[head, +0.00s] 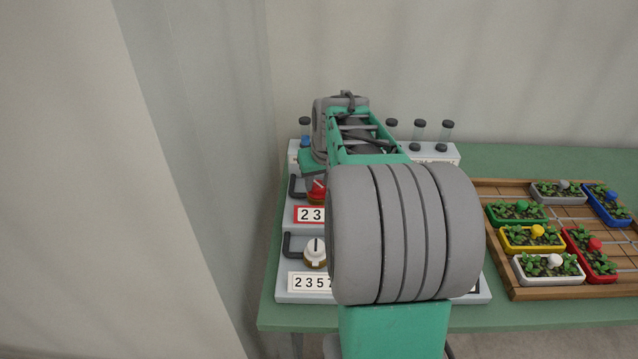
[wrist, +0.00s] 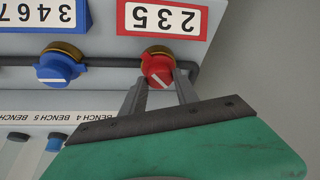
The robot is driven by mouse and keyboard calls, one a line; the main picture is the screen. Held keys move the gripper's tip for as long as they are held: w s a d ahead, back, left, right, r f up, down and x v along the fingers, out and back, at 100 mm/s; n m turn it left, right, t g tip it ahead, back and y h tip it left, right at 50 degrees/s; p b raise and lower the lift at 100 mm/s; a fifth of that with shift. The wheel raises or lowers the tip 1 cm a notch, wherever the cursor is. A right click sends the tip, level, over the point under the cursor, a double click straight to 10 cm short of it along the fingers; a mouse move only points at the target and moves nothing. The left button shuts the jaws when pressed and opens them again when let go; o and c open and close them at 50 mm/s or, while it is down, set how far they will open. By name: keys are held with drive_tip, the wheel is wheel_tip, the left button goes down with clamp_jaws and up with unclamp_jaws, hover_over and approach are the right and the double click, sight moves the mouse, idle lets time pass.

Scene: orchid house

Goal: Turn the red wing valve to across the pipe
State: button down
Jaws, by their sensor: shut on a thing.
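The red wing valve (wrist: 157,68) sits on a dark pipe (wrist: 112,63) under a red-framed plate (wrist: 162,20) in the wrist view, which shows the panel upside down. Its white mark is slanted, neither along nor straight across the pipe. My gripper (wrist: 160,83) has a finger at either side of the valve's wing and is shut on it. In the head view the red valve (head: 317,191) shows left of my arm, partly covered. My fingertips are hidden there.
A blue valve (wrist: 60,65) sits on the same pipe. In the head view a white valve (head: 315,252) is in the nearer row. Several capped vials (head: 419,131) stand at the back. A wooden tray (head: 560,293) of planted pots is on the right of the green table (head: 520,315).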

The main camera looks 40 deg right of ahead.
drive_tip(key=m, duration=0.2)
drive_tip(key=m+h, duration=0.1)
drive_tip(key=m, duration=0.1)
drive_tip(key=shift+w+a+r+m+g+h, duration=0.1)
drive_tip(key=shift+w+a+m+g+h, duration=0.1)
drive_tip(key=shift+m+g+h, duration=0.6)
drive_tip(key=shift+m+g, duration=0.2)
drive_tip(key=shift+m, duration=1.1)
drive_tip(key=c, duration=0.9)
unclamp_jaws()
drive_tip(key=shift+c, duration=0.2)
drive_tip(key=p+v, duration=0.1)
drive_tip(key=v, duration=0.6)
drive_tip(key=shift+a+r, duration=0.15)
drive_tip(key=shift+r, duration=0.2)
